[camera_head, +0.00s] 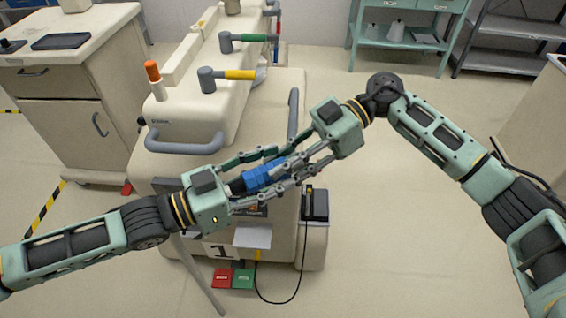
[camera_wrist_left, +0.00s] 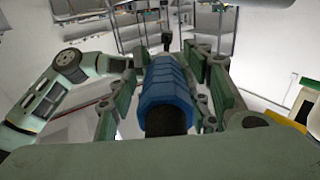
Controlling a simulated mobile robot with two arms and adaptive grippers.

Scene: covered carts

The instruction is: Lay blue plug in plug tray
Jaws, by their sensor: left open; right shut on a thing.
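The blue plug (camera_head: 262,177) is held in the air in front of the cream cart, tilted, with a dark end toward my left wrist. My right gripper (camera_head: 284,167) comes from the upper right and is shut on the plug's far end. My left gripper (camera_head: 288,164) is open, its fingers on either side of the plug. In the left wrist view the plug (camera_wrist_left: 167,90) lies between my left fingers, with gaps beside it. Overlapping fingers hide part of the plug. A dark flat tray (camera_head: 61,41) lies on the left cabinet; I cannot tell whether it is the plug tray.
The cream cart (camera_head: 280,95) carries yellow-handled (camera_head: 240,75) and green-handled (camera_head: 250,37) fittings and an orange-topped post (camera_head: 152,71). Red (camera_head: 222,277) and green (camera_head: 243,278) pads and a looping black cable (camera_head: 282,302) are low in front. Floor at the right is clear.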

